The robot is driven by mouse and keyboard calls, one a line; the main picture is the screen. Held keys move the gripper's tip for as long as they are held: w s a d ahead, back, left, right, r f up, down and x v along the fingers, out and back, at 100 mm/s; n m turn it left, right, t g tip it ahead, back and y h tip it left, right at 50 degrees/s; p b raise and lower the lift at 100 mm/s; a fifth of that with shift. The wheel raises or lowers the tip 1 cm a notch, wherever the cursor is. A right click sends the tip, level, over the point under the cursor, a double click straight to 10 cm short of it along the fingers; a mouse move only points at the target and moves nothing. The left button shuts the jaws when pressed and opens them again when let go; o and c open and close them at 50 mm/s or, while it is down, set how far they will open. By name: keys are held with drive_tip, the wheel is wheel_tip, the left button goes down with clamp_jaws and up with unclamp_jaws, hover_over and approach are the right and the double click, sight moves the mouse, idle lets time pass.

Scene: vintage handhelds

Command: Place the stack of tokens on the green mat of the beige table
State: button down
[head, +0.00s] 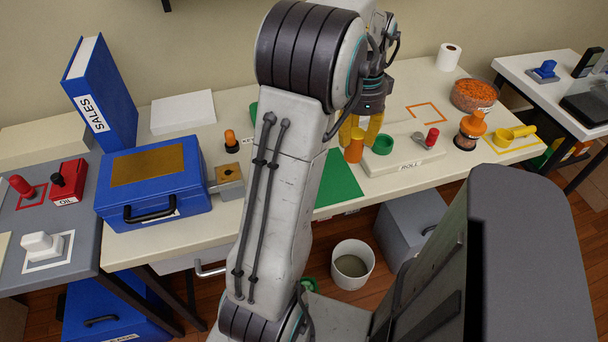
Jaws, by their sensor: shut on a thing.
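My gripper (361,138), with yellow fingers, is in the middle of the head view over the beige table (285,124). It is shut on a small orange cylinder, the stack of tokens (354,151). The stack looks upright, close to the right edge of the green mat (340,183). I cannot tell whether it touches anything below. The green mat lies flat near the table's front edge. My arm hides its left part; a bit of green also shows behind the arm.
Right of the stack is a pale board (403,160) labelled ROLL, with a green ring (384,144) and a red-knobbed part (431,138). A blue box (153,185) stands left. An orange-topped stamp (470,130) and a bowl (474,96) stand right. The visible mat is bare.

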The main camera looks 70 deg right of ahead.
drive_tip(key=shift+w+a+f+b, duration=0.2)
drive_tip(key=shift+w+a+f, duration=0.6)
drive_tip(key=shift+w+f, duration=0.75)
drive_tip(key=shift+w+a+f+b, duration=0.2)
drive_tip(key=shift+w+a+f, duration=0.6)
drive_tip(key=shift+w+f, duration=0.8)
drive_tip(key=shift+w+a+f+b, duration=0.2)
drive_tip(key=shift+w+a+f, duration=0.6)
drive_tip(key=shift+w+f, duration=0.75)
drive_tip(key=shift+s+f, duration=0.3)
drive_tip(key=shift+f, duration=0.1)
drive_tip(key=shift+f, duration=0.15)
drive_tip(key=c, duration=0.9)
unclamp_jaws()
wheel_tip(320, 180, up, 12)
drive_tip(key=shift+r+p, duration=0.25)
drive_tip(key=shift+p, duration=0.65)
